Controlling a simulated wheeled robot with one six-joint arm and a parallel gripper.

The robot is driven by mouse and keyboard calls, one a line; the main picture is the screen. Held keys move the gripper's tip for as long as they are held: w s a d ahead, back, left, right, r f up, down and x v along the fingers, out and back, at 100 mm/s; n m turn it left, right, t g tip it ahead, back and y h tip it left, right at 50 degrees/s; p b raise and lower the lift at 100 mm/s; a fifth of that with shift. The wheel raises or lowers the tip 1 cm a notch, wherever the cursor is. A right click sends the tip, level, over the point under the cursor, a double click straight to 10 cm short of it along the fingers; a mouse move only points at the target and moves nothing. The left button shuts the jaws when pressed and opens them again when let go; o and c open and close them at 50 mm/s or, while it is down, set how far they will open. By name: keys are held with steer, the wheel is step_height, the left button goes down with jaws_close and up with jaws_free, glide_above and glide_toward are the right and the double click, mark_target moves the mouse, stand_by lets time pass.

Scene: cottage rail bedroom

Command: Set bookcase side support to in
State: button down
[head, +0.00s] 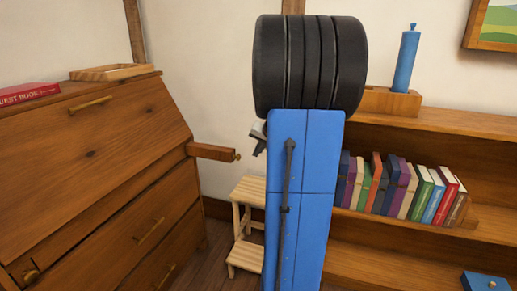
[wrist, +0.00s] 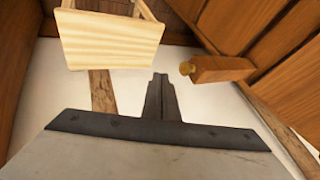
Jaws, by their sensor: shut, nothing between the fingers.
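The bookcase side support (head: 213,152) is a wooden bar with a small brass knob on its end. It sticks out from the right side of the wooden bureau (head: 110,140). In the wrist view the support (wrist: 222,69) is right of my gripper (wrist: 160,82), with its knob end towards the fingers. My gripper is shut and empty, apart from the knob. In the head view only a grey bit of my gripper (head: 259,137) shows, right of the knob; my blue arm hides the rest.
A light wooden step stool (head: 248,190) stands behind my arm, and it also shows in the wrist view (wrist: 112,38). A bookcase (head: 450,122) with a row of books (head: 400,188) stands at the right. A red book (head: 28,93) and a tray (head: 112,72) lie on the bureau.

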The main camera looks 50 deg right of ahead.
mark_target(196, 146)
steer(key=w+f, duration=0.4)
steer(key=w, duration=0.2)
steer(key=shift+w+a, duration=0.3)
steer(key=shift+a, duration=0.1)
steer(key=w+a, duration=0.3)
steer(key=w, duration=0.4)
steer(key=w+a, duration=0.3)
steer(key=w, duration=0.4)
steer(key=w+a, duration=0.3)
steer(key=w, duration=0.4)
steer(key=shift+w, duration=0.3)
steer(key=shift+w+a+r, duration=0.1)
steer(key=shift+w+a, duration=0.05)
steer(key=shift+w, duration=0.25)
